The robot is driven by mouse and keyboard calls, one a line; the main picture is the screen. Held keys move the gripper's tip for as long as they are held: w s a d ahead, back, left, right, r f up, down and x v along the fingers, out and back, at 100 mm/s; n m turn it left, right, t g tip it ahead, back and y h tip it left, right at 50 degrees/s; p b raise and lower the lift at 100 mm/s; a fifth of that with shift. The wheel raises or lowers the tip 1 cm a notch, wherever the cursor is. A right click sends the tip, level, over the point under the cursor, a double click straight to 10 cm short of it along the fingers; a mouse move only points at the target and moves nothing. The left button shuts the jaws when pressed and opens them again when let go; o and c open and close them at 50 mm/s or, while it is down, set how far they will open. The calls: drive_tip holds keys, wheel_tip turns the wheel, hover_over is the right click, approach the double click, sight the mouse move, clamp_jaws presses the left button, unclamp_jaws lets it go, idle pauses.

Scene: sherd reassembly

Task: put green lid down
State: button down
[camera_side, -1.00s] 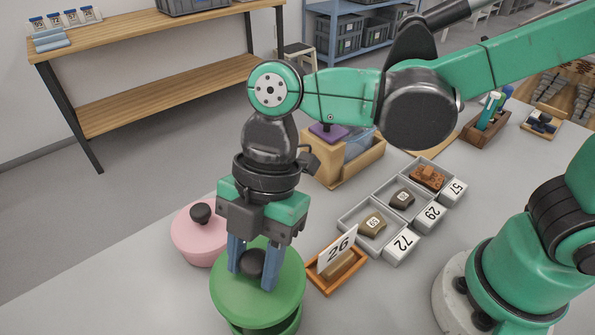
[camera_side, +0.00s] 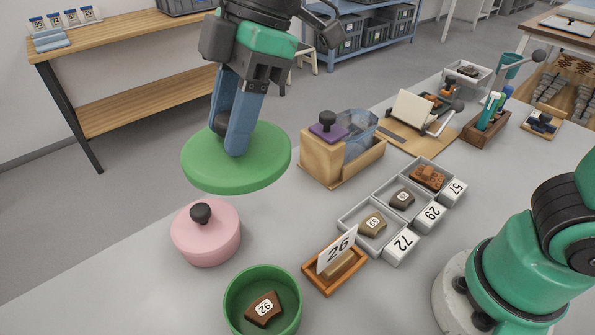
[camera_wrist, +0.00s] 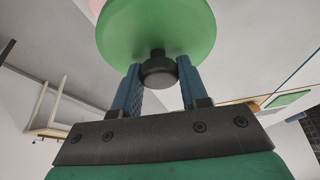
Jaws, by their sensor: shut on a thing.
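The green lid (camera_side: 262,165) is a round disc held in the air by my gripper (camera_side: 233,150). My gripper is shut on the lid's dark knob, which shows between the blue fingers in the wrist view (camera_wrist: 158,72). The lid is slightly tilted in the side view and hangs above and behind the pink lidded pot. The green pot (camera_side: 232,304) stands open at the front, with a brown sherd marked 92 (camera_side: 264,309) inside it. The lid is apart from the pot.
The pink pot (camera_side: 205,240) with a black knob stands left of the green pot. An orange tray (camera_side: 322,288) with card 26 lies to the right. Grey sherd trays (camera_side: 350,217), a wooden box (camera_side: 320,163) and a tool holder (camera_side: 484,132) stand further back. The table's front left is clear.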

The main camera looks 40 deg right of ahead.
drive_tip(key=w+d+f+m+t+h, duration=0.3)
drive_tip(key=w+d+m+t, duration=0.1)
drive_tip(key=w+d+m, duration=0.7)
hover_over(266, 197)
drive_tip(key=s, duration=0.1)
drive_tip(key=shift+m, duration=0.4)
drive_tip(key=f, duration=1.4)
drive_tip(key=shift+s+d+f, duration=0.2)
drive_tip(key=shift+d+f, duration=0.05)
drive_tip(key=shift+f, duration=2.5)
drive_tip(key=shift+f, duration=0.15)
drive_tip(key=shift+c, duration=2.3)
unclamp_jaws()
